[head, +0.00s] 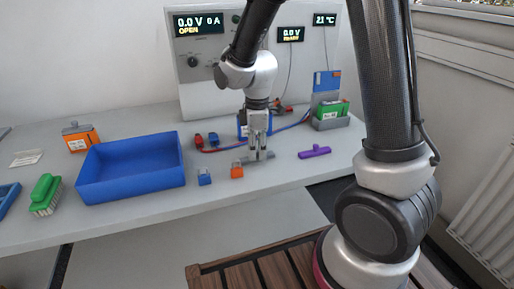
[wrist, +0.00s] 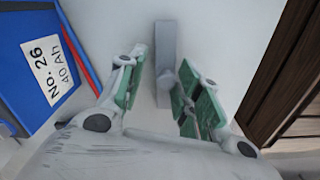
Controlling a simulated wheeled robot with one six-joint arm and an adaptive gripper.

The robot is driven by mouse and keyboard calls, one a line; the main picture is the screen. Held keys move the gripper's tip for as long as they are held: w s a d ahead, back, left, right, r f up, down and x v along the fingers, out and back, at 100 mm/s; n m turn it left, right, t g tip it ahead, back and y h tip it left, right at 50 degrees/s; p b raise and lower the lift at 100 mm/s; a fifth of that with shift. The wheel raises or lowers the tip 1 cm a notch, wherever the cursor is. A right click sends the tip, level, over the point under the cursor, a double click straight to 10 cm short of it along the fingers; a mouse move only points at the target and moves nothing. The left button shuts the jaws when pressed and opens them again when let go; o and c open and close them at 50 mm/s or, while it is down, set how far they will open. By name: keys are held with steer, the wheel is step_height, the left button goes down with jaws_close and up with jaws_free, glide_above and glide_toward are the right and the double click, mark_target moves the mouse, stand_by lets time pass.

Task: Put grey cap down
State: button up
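The grey cap (head: 241,160), a narrow grey bar, is at the table top below my gripper (head: 258,153) in the head view. In the wrist view the grey cap (wrist: 165,45) stands between the green-padded fingers of my gripper (wrist: 160,75). The fingers are apart. A gap shows between the cap and the left finger; the right finger is close to the cap, and I cannot tell if it touches. The fingers hide the middle of the cap in the head view.
An orange cap (head: 237,171) and a blue cap (head: 204,177) stand just left. A purple T-shaped piece (head: 315,152) lies right. A blue battery (wrist: 38,58) and red lead are close by. A blue tray (head: 130,190) is further left. The cycler (head: 200,75) stands behind.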

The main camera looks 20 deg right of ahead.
step_height(320, 180, up, 12)
steer(key=r, duration=0.1)
steer(key=s+d+r+m+t, duration=0.2)
steer(key=s+d+r+m, duration=0.1)
steer(key=s+d+m, duration=0.4)
steer(key=s+d+r+m+t, duration=0.2)
steer(key=s+d+r+m, duration=0.2)
steer(key=s+d+m, duration=0.4)
steer(key=s, duration=0.4)
